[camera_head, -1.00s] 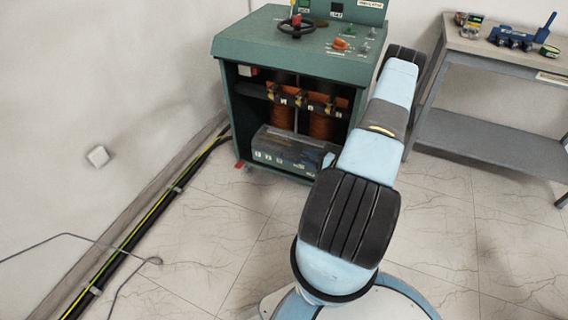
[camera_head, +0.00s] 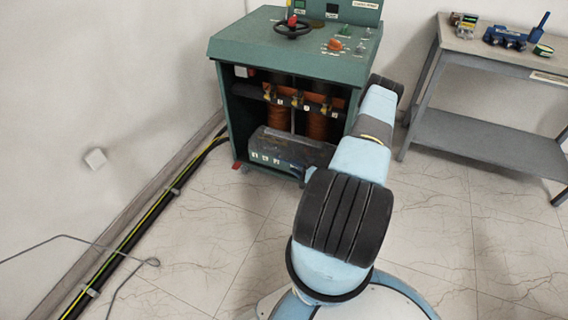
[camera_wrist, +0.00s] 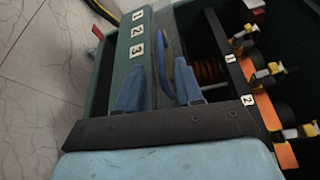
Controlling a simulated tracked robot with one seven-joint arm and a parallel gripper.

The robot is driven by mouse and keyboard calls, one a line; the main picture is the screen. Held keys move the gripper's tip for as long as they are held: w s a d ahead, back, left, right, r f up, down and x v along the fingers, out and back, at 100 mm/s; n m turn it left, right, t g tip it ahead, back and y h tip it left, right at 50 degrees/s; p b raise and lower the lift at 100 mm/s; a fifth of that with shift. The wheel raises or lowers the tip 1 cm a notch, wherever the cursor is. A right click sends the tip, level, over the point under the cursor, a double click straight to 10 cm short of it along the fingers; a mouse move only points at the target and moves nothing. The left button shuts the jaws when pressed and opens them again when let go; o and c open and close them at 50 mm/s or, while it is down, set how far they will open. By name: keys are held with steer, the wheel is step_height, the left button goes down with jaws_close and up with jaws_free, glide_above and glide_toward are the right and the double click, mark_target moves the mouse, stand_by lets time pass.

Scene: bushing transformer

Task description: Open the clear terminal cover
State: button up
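The clear terminal cover (camera_head: 292,146) is a grey, see-through-looking panel low in the front of the green cabinet, above a strip with number labels. In the wrist view, its grey edge (camera_wrist: 168,38) runs beside the green strip labelled 1, 2, 3 (camera_wrist: 136,45). A curved blue piece (camera_wrist: 162,68), which looks like a handle, stands beside that edge. My gripper (camera_wrist: 158,82) has its two blue fingers apart, one on each side of the blue piece. I cannot tell whether they touch it. In the head view my arm hides most of the gripper.
The cabinet (camera_head: 290,62) has a black handwheel (camera_head: 293,29) on top and copper coils (camera_head: 317,123) inside. Numbered terminals (camera_wrist: 262,75) lie right of the gripper. Cables (camera_head: 165,200) run along the left wall. A grey workbench (camera_head: 500,62) stands at the right.

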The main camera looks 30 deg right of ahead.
mark_target(286, 161)
steer(key=shift+x, duration=3.15)
steer(key=shift+c, duration=0.2)
jaws_close()
steer(key=shift+s+a, duration=0.1)
steer(key=shift+a, duration=0.1)
steer(key=shift+d+r, duration=0.15)
steer(key=shift+d, duration=0.05)
